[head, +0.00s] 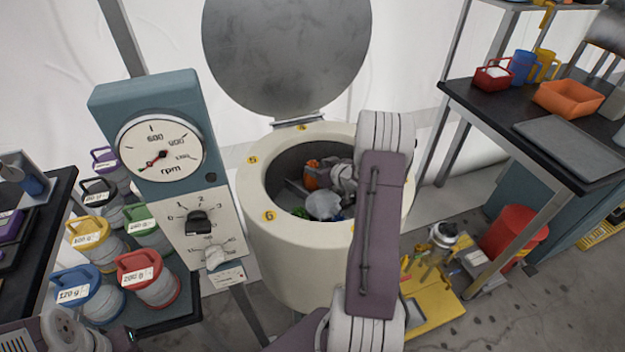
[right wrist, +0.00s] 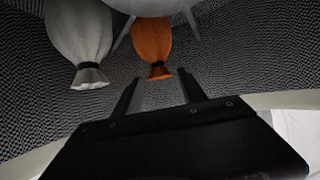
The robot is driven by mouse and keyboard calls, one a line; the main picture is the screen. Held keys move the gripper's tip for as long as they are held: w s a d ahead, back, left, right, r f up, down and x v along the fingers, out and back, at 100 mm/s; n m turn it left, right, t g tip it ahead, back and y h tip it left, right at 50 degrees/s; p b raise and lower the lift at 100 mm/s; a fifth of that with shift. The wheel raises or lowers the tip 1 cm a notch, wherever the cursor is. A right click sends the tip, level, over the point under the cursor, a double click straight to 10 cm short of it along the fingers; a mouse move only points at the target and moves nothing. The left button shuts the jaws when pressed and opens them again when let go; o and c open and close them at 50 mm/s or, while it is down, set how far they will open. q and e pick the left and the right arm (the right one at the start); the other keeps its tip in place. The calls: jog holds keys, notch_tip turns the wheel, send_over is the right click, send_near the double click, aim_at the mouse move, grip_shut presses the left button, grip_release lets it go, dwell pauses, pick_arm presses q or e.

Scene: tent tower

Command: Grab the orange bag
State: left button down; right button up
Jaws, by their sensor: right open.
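The orange bag (head: 312,176) is inside the round drum of the cream centrifuge (head: 290,262), partly hidden by my right gripper and wrist. In the right wrist view the orange bag (right wrist: 153,45) hangs neck down with a dark tie, just beyond the fingertips. My right gripper (right wrist: 157,82) is open and empty, its two fingers apart, with the bag's tied neck close in front of the gap. In the head view my right arm reaches over the rim into the drum. My left gripper does not show.
The drum's rim surrounds my wrist. The round lid (head: 287,50) stands open behind. A control panel (head: 160,150) stands to the left.

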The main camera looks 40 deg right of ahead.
aim_at(315, 167)
jog(key=x, duration=0.2)
jog(key=b+x, duration=0.1)
jog(key=x, duration=0.2)
jog(key=shift+s+f, duration=0.2)
jog(key=shift+f, duration=0.1)
jog(key=shift+s+r, duration=0.1)
jog(key=shift+r, duration=0.05)
jog(key=c, duration=0.4)
grip_shut()
dwell(0.4)
